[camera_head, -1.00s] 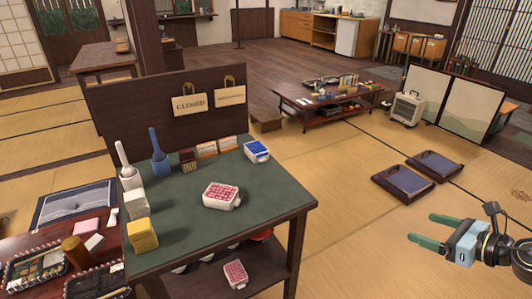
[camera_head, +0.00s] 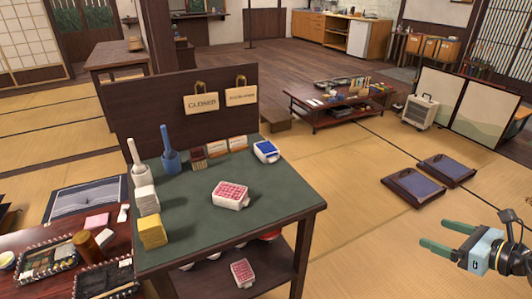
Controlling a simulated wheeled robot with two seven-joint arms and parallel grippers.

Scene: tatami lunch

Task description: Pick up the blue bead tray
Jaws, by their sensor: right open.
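The blue bead tray (camera_head: 266,151) is a small white container with blue contents. It lies on the green top of the small table (camera_head: 205,227), near its back right corner. My right gripper (camera_head: 444,247) is at the lower right of the head view, with its green fingers apart and nothing between them. It is well to the right of the table, over the tatami, and apart from the tray. My left gripper is not in view.
A tray with pink contents (camera_head: 231,195) lies mid-table, and a similar one (camera_head: 242,273) is on the lower shelf. Scoops, yellow and white stacks and small cards share the top. A dark panel (camera_head: 180,110) stands behind. Floor cushions (camera_head: 413,188) lie right, with open tatami between.

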